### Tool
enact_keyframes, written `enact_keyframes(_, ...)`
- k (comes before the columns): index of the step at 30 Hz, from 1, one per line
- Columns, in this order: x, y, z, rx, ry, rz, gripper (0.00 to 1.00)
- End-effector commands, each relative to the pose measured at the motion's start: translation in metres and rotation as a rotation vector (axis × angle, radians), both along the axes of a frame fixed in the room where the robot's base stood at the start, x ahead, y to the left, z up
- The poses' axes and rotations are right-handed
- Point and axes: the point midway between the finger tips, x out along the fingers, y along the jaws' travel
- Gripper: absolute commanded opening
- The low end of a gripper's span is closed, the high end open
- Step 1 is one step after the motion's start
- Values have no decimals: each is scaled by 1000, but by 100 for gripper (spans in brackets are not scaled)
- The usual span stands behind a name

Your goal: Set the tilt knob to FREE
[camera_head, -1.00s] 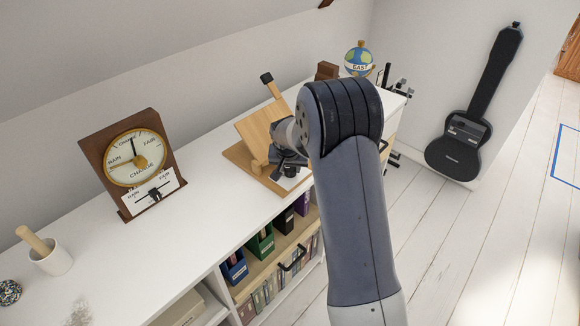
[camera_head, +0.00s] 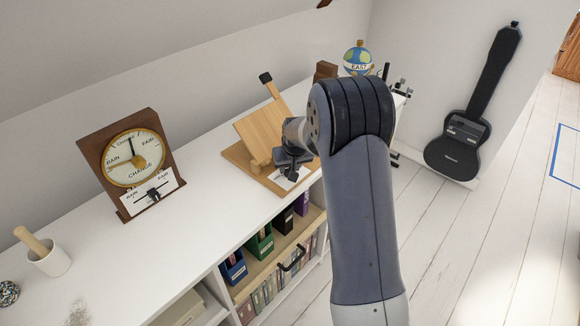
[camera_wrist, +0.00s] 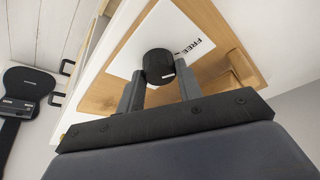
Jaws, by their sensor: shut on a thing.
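The tilt knob (camera_wrist: 158,66) is a black round knob in the wrist view, on a white plate (camera_wrist: 143,43) marked FREE. My gripper (camera_wrist: 159,82) has one finger on each side of the knob and is shut on it. The word FREE sits just right of the knob; any other marking is hidden or out of view. In the head view, my gripper (camera_head: 290,163) is at the front of a wooden tilting stand (camera_head: 262,133) with a base board. My gripper hides the knob there. I cannot tell where the knob points.
A wooden dial instrument (camera_head: 135,160) and a mortal-like white cup (camera_head: 50,260) with a wooden stick stand to the left on the white desk (camera_head: 190,235). A small globe (camera_head: 358,62) stands behind my arm. Shelves with colored files (camera_head: 260,243) lie below. The desk between dial and stand is clear.

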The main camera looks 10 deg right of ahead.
Motion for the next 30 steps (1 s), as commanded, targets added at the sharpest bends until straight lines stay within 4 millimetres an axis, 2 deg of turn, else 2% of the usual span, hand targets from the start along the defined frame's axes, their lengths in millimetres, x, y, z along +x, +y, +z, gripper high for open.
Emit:
enact_keyframes(1, 1, 0, 1, -2, -2, 1, 11)
enact_keyframes(2, 1, 0, 1, -2, -2, 1, 35)
enact_keyframes(5, 1, 0, 1, -2, -2, 1, 43)
enact_keyframes(13, 0, 0, 2, -1, -1, 1, 43)
enact_keyframes(17, -4, 0, 11, -1, -3, 1, 43)
enact_keyframes(30, -32, -2, 81, -1, -5, 1, 43)
